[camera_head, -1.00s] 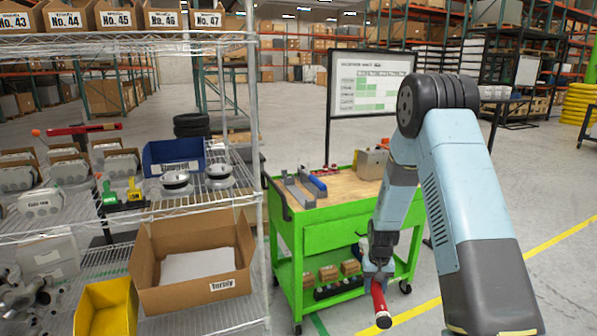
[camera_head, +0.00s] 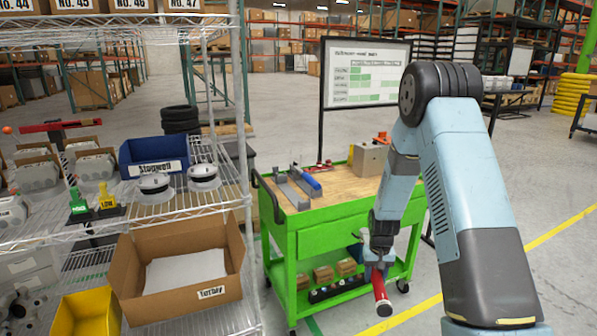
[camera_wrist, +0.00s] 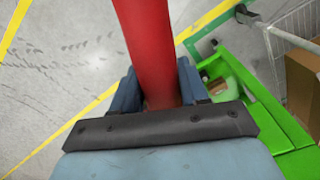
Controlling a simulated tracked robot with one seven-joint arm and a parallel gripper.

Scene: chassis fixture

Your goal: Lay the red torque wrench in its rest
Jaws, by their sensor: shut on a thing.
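My gripper (camera_head: 375,264) is shut on a red cylindrical part, taken as the red torque wrench (camera_head: 381,295), which hangs tilted downward in front of the green cart's right side. In the wrist view the red wrench (camera_wrist: 148,45) runs up between the blue fingers (camera_wrist: 158,88) and out of the picture; its far end is hidden. On the cart's wooden top (camera_head: 335,191) lies a grey channel-shaped holder (camera_head: 291,193), with a blue piece (camera_head: 308,182) beside it. I cannot tell for sure whether the grey holder is the wrench's rest.
The green cart (camera_head: 320,240) has boxes on its lower shelf. A wire rack (camera_head: 170,212) with bins stands close on its left. A cardboard-coloured box (camera_head: 370,159) sits at the cart's back right. A whiteboard (camera_head: 365,72) stands behind. Open floor lies to the right.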

